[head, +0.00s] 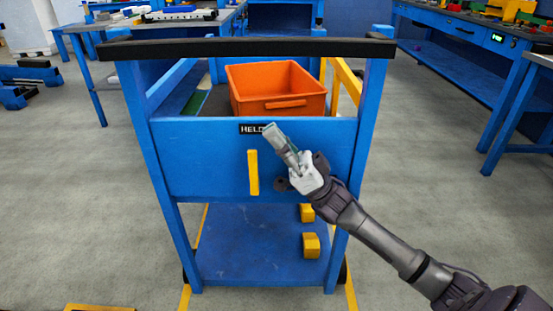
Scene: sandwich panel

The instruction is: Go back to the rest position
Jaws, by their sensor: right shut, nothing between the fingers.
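My right gripper (271,132) is shut and empty. It is in front of the blue cart's front panel, and its fingertips cover part of the black label there. My right arm comes in from the lower right. The blue cart (200,160) stands in the middle of the view with a black handle bar (250,47) across its top. I cannot tell whether the gripper touches the panel. My left gripper is not in view.
An orange bin (295,82) sits on the cart's upper level. A vertical yellow strip (253,173) is on the front panel. Yellow blocks (311,245) are at the lower shelf. Blue workbenches (470,35) stand at right and back left.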

